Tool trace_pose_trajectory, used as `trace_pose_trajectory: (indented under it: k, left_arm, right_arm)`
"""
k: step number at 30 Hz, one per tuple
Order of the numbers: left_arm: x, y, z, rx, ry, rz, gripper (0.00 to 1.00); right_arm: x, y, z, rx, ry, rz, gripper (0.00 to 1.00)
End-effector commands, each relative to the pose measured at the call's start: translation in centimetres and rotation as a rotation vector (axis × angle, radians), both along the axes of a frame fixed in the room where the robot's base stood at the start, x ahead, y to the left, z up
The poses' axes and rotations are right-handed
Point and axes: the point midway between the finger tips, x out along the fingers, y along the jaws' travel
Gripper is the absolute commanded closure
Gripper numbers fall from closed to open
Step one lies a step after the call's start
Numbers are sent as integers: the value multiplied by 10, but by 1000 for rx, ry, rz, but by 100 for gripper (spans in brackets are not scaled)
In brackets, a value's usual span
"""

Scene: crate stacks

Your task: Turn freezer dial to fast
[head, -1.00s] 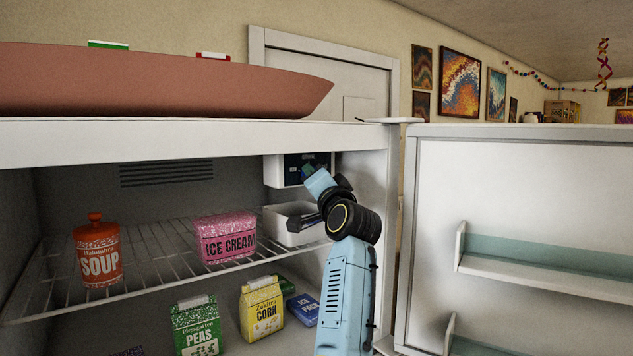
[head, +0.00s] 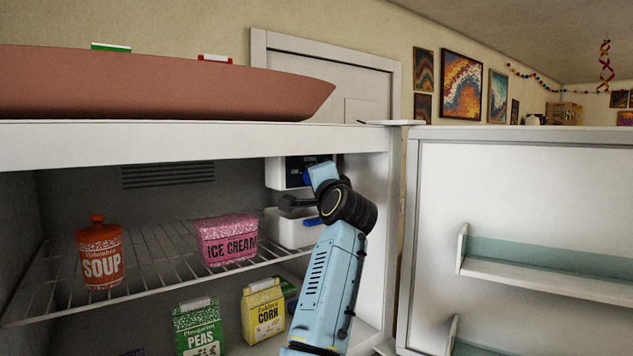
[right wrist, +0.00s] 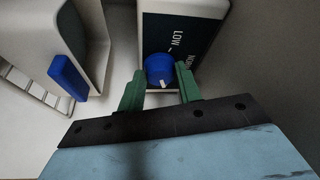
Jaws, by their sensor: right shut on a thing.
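The freezer dial (right wrist: 158,68) is a round blue knob with a white mark, which is at its lower edge in the right wrist view. It sits on a dark control panel (right wrist: 205,25); the word LOW shows, and another label is partly cut off. No word FAST can be read. My right gripper (right wrist: 160,72) has its green fingers on both sides of the dial and is shut on it. In the head view the panel (head: 295,165) is at the back right of the freezer, with my right arm partly covering it. My left gripper is not in view.
A wire shelf (head: 150,268) holds a red soup jar (head: 100,258) and a pink ice cream tub (head: 228,240). Several food packs stand below, including peas (head: 198,325) and corn (head: 263,310). The freezer door (head: 520,190) stands open at the right. A blue tab (right wrist: 68,77) is left of the dial.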

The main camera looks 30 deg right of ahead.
Motion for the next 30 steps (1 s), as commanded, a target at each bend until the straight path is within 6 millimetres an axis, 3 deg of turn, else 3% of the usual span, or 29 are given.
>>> trace_pose_trajectory:
  k: [5, 6, 10, 22, 30]
  left_arm:
    - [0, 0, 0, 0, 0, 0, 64]
    - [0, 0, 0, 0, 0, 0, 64]
    - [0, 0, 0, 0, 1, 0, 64]
    - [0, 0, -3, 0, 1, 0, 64]
    - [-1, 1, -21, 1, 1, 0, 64]
  right_arm:
    - [0, 0, 0, 2, -2, 0, 88]
    - [0, 0, 0, 2, -2, 0, 60]
    - [0, 0, 0, 1, -2, -1, 44]
    - [-6, 2, -1, -1, -2, 0, 44]
    - [-47, 14, -9, 0, -5, -1, 44]
